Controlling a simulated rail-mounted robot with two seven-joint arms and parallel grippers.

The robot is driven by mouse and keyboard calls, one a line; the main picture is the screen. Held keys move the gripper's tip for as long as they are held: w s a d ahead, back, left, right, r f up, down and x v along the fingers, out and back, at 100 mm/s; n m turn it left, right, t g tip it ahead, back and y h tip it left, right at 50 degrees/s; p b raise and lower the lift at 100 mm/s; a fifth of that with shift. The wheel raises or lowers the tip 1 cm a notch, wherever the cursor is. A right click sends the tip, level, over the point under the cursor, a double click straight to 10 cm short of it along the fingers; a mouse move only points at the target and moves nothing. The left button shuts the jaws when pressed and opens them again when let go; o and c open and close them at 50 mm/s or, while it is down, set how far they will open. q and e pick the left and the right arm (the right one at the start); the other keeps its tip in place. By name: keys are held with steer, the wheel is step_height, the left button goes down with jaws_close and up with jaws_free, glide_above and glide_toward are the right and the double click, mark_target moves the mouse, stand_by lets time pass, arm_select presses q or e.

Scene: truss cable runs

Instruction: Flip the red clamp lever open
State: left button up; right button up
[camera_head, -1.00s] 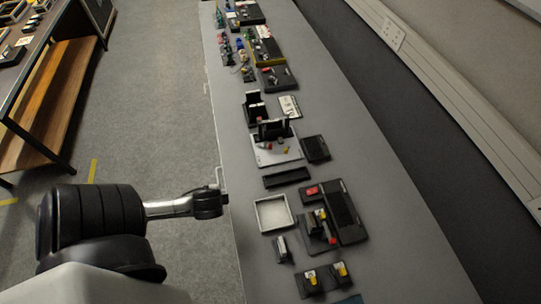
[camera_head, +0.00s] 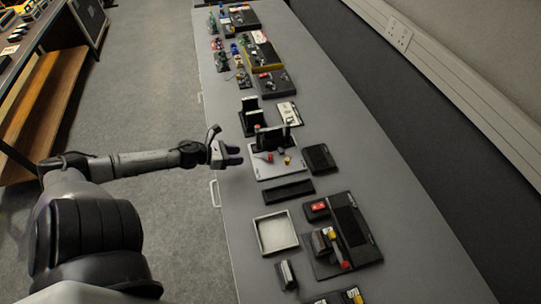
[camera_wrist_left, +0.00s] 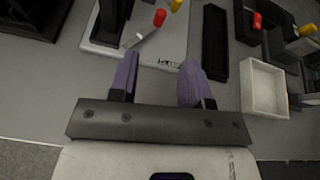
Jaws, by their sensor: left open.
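A light grey plate (camera_head: 262,174) on the bench carries a red-tipped lever (camera_head: 267,157) and a yellow-tipped part (camera_head: 287,160) in front of a black upright block. In the left wrist view the lever's red tip (camera_wrist_left: 159,17) shows near the top, beside a pale metal piece. My left gripper (camera_head: 236,155) is open and empty, at the bench's left edge just left of the plate. Its purple fingers (camera_wrist_left: 155,82) point toward the plate, apart from the lever. Another red-tipped lever (camera_head: 345,265) sits on a dark fixture at lower right. My right gripper is not in view.
A black bar tray (camera_head: 288,191) and a white open tray (camera_head: 275,233) lie nearer than the plate. A dark panel with a red switch (camera_head: 319,206) is to the right. A black holder (camera_head: 252,120) stands behind. The bench's right strip is clear.

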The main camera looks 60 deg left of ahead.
mark_target(269, 156)
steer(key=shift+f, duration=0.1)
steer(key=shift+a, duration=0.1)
arm_select(q)
steer(key=shift+m, duration=0.8)
steer(key=b+x, duration=0.3)
steer(key=x, duration=0.8)
steer(key=shift+w+d, duration=0.15)
steer(key=shift+w, duration=0.05)
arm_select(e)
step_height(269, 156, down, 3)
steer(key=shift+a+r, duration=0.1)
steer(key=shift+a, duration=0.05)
arm_select(q)
steer(key=shift+x, duration=1.2)
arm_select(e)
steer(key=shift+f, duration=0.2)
arm_select(q)
steer(key=shift+c, duration=0.4)
